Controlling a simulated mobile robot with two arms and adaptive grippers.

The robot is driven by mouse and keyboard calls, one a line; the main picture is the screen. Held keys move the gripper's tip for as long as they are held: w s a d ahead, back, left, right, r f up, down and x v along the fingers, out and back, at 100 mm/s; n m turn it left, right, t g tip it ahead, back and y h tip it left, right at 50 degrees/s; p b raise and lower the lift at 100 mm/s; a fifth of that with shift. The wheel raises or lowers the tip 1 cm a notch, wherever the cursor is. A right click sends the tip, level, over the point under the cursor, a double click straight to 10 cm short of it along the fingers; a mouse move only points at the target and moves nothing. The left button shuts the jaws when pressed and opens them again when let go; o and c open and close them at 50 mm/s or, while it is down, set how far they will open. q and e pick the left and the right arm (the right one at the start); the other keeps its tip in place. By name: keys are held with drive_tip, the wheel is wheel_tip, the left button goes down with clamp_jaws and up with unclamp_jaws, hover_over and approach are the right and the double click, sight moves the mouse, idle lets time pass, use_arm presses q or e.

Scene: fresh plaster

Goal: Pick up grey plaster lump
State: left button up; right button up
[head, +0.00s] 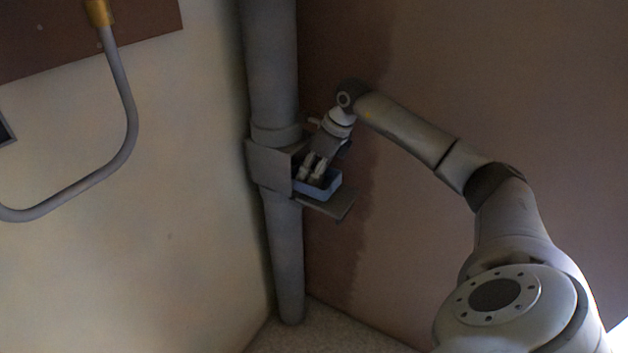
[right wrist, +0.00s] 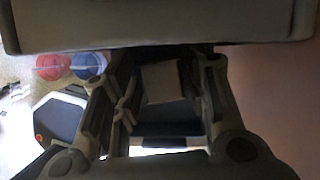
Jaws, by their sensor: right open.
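My right gripper (head: 314,168) reaches down into a small blue open box (head: 322,190) in the head view. In the right wrist view my right gripper (right wrist: 165,100) is open, with its two fingers apart. A dull grey-brown blocky piece (right wrist: 165,82) shows between the fingers; it looks like the grey plaster lump, but the picture is dark. I cannot tell whether a finger touches it. In the head view the fingers and the box walls hide the lump. My left gripper is in neither view.
The box sits on a small grey shelf (head: 340,206) fixed to a vertical grey pipe (head: 285,250) in the wall corner. A grey plate (head: 268,168) stands left of the box. A bent grey tube (head: 128,110) runs along the left wall. Red (right wrist: 52,67) and blue (right wrist: 88,66) round things lie farther off.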

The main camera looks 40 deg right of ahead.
drive_tip(key=shift+w+f, duration=0.1)
drive_tip(key=shift+f, duration=0.05)
drive_tip(key=c, duration=0.7)
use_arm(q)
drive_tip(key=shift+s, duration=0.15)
use_arm(e)
drive_tip(key=shift+r, duration=0.6)
wheel_tip(320, 180, up, 2)
drive_tip(key=shift+r+p, duration=0.25)
drive_tip(key=shift+p, duration=0.05)
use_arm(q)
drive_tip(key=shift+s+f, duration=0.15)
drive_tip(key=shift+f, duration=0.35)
use_arm(e)
drive_tip(key=s+a+r, duration=0.9)
drive_tip(key=s, duration=0.2)
drive_tip(key=shift+r, duration=0.2)
